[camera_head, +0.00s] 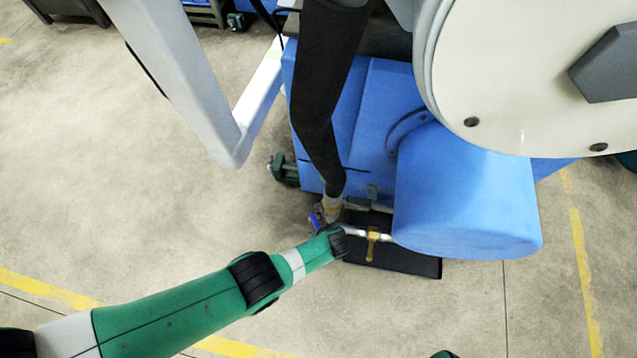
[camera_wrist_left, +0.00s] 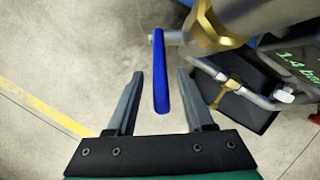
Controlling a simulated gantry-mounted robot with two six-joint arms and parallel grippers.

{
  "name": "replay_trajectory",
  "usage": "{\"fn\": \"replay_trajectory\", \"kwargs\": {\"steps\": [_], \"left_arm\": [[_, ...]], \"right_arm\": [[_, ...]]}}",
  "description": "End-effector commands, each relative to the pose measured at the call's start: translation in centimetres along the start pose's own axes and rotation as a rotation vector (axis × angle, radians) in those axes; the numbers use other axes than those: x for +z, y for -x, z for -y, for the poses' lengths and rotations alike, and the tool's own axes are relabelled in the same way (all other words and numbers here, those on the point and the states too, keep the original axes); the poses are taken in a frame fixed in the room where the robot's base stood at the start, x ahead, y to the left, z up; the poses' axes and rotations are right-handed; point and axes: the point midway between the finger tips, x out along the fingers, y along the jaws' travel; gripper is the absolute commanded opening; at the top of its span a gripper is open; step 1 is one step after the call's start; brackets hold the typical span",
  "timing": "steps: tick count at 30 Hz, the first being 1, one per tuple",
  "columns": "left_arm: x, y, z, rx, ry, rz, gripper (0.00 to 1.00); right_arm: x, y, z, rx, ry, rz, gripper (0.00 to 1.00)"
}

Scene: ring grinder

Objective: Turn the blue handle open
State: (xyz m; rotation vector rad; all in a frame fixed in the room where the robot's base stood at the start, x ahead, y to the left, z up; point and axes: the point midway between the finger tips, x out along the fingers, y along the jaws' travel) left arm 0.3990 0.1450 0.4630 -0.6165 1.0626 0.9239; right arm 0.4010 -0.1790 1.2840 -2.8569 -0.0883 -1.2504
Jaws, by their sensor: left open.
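The blue handle (camera_wrist_left: 160,75) is a thin bar in the left wrist view, attached at its upper end to a metal pipe with a brass fitting (camera_wrist_left: 215,30). Its lower part appears between the two fingers of my open left gripper (camera_wrist_left: 158,88), with a gap on each side. I cannot tell the depth between them. In the head view a small part of the blue handle (camera_head: 317,217) shows beside the brass-coloured fitting, and my left gripper (camera_head: 324,228) is right at it, partly hidden by my wrist. My right gripper is not in view.
A black hose (camera_head: 325,100) runs down to the fitting. A thin metal pipe with a brass clamp (camera_head: 372,243) crosses a black plate (camera_head: 410,262) to the right. The blue machine (camera_head: 465,195) stands close on the right. The floor (camera_head: 130,190) on the left is clear.

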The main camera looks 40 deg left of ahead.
Motion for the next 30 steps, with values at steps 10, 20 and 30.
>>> {"fn": "replay_trajectory", "kwargs": {"steps": [10, 20, 30], "left_arm": [[0.03, -2.30, 0.03, -0.001, 0.000, 0.000, 0.53], [0.04, -2.24, 0.02, 0.000, 0.000, 0.000, 0.22], [0.03, -2.25, 0.02, -0.001, 0.000, 0.000, 0.00]], "right_arm": [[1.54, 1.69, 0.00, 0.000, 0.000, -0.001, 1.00], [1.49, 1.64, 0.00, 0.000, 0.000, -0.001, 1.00], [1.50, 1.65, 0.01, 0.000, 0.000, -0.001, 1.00]]}}
